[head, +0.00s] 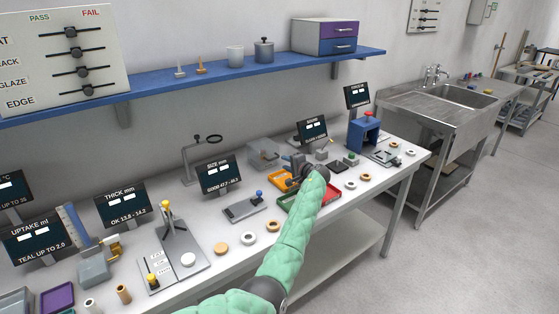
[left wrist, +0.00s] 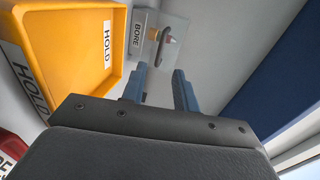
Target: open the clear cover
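The clear cover (head: 262,150) is a see-through box shape at the back of the bench, left of my left gripper (head: 288,163). In the left wrist view a clear panel (left wrist: 174,28) stands beyond the fingertips, with a BORE label beside it and a small metal part with an orange-brown piece showing in it. My left gripper (left wrist: 161,77) is open, with a gap between its two blue fingers and nothing in it. The fingertips look close to the panel; I cannot tell whether they touch it. My right gripper is not in view.
An orange HOLD tray (left wrist: 75,45) lies close to the left gripper. A size display (head: 220,175) stands left of the cover, and a blue stand (head: 364,131) is at right. Several rings lie along the front.

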